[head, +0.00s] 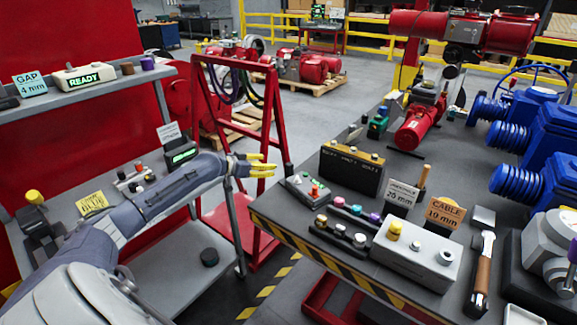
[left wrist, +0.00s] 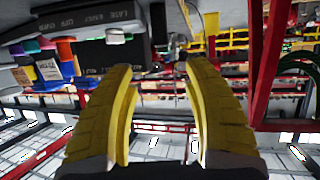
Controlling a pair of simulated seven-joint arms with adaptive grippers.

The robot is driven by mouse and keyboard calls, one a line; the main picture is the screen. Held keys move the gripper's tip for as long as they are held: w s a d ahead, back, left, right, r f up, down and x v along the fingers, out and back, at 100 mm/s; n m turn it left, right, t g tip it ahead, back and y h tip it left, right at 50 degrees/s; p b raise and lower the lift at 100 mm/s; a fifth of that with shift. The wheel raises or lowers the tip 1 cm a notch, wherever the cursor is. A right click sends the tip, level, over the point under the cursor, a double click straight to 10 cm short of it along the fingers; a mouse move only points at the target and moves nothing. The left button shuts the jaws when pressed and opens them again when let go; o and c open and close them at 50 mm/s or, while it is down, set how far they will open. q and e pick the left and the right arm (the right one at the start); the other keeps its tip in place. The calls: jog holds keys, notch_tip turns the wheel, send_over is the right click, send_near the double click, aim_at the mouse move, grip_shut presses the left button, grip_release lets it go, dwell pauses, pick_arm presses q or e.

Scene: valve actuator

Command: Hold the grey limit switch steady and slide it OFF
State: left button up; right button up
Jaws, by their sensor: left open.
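My left gripper (head: 262,167) reaches in from the left, above the gap between the left shelf and the right bench. Its yellow fingers are apart and empty; they also show spread in the left wrist view (left wrist: 156,72). I cannot tell for certain which item is the grey limit switch. A light grey box (head: 408,262) with a yellow knob and a round grey fitting stands near the right bench's front edge, apart from the gripper. A small grey box (head: 307,189) with coloured buttons sits nearer the gripper. No slider position is readable. My right gripper is not in view.
The right bench (head: 290,222) has a striped front edge. A red frame (head: 200,105) stands behind my left arm. The left shelf (head: 70,100) holds a READY display.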

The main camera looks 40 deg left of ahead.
aim_at(288, 164)
pick_arm(q)
jog(key=x, duration=1.2)
jog(key=shift+w+d, duration=0.1)
jog(key=shift+w, duration=0.3)
grip_shut()
